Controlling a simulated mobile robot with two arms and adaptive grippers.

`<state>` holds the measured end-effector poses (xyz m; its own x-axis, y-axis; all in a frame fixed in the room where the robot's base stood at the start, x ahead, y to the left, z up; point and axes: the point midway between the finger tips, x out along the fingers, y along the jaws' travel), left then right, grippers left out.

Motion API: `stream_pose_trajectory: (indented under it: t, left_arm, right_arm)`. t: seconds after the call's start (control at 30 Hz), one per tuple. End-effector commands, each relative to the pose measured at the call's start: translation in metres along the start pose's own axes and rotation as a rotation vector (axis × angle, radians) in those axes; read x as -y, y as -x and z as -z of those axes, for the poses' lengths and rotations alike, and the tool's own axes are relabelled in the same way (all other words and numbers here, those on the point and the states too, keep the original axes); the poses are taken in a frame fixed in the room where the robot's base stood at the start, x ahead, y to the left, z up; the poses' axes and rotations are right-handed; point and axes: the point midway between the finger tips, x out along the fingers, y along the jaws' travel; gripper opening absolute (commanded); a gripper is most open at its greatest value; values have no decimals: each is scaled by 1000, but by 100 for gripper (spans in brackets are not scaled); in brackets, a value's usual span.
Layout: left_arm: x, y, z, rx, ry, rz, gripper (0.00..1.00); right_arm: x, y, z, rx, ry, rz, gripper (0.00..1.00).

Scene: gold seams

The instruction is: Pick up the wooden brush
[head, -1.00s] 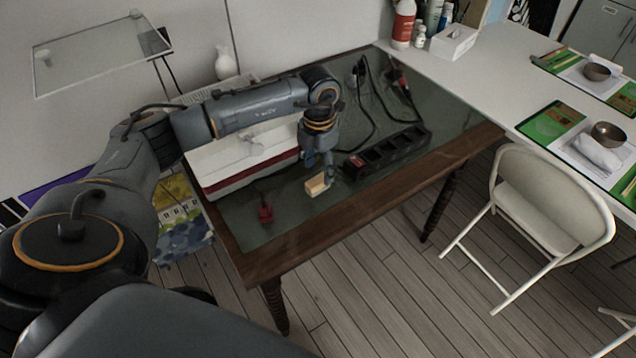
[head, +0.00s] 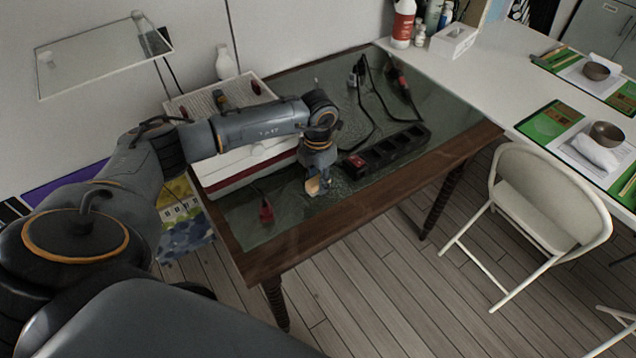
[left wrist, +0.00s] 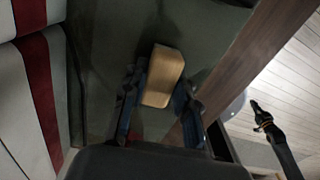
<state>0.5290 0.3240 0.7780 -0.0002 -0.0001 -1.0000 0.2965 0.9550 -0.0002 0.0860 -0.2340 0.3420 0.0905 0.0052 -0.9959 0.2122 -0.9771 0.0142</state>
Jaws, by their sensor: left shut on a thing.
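The wooden brush (head: 313,186) is a small light-wood block over the dark glass top of the table, near its front edge. In the left wrist view the brush (left wrist: 163,76) sits between the two fingers, with its far end sticking out beyond them. My left gripper (head: 317,182) points down and is shut on the brush, hiding part of it. It also shows in the left wrist view (left wrist: 158,100). I cannot tell whether the brush still touches the glass.
A black power strip (head: 388,152) lies right of the gripper, with cables behind. A white box with a red stripe (head: 240,168) stands to the left. A red plug (head: 266,212) lies near the front edge. A white folding chair (head: 550,200) stands at right.

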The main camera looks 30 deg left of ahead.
Motion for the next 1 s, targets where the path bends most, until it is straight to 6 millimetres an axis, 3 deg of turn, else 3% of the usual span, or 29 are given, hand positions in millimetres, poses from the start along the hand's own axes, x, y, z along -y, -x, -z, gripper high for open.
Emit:
stream_pose_trajectory:
  t: [0.27, 0.53, 0.8, 1.0]
  left_arm:
    - [0, 3, 0, 1, 0, 0, 0]
    - [1, 35, 0, 4, -1, -1, 0]
    - [48, 94, 24, 6, -6, -2, 0]
    - [93, 113, 46, 4, -6, -1, 0]
  right_arm:
    - [-1, 0, 0, 0, 1, -1, 0]
    - [-2, -2, 0, 0, 2, -3, 0]
    - [-2, -10, -1, 0, 2, -3, 0]
    - [-2, -18, -2, 0, 2, -3, 0]
